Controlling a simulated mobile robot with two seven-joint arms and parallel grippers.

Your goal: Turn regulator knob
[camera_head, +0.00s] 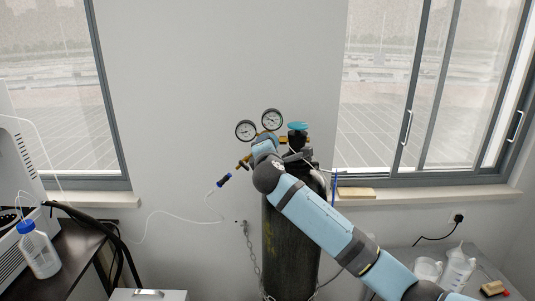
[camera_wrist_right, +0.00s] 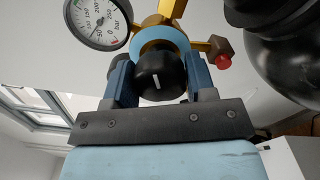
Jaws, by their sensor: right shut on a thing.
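The gas cylinder (camera_head: 290,240) stands upright against the wall, with a regulator and two round gauges (camera_head: 258,125) on top. In the right wrist view, the black regulator knob (camera_wrist_right: 161,76) with a white mark sits between the fingers of my right gripper (camera_wrist_right: 159,80), which is shut on it. A gauge (camera_wrist_right: 97,20) and the brass regulator body (camera_wrist_right: 170,12) show behind the knob. In the head view my right arm covers the knob and the fingers. My left gripper is in neither view.
A turquoise valve handwheel (camera_head: 297,126) tops the cylinder. A chain (camera_head: 250,245) hangs beside it. A blue-capped bottle (camera_head: 38,250) stands at left; beakers (camera_head: 457,270) stand on the right bench.

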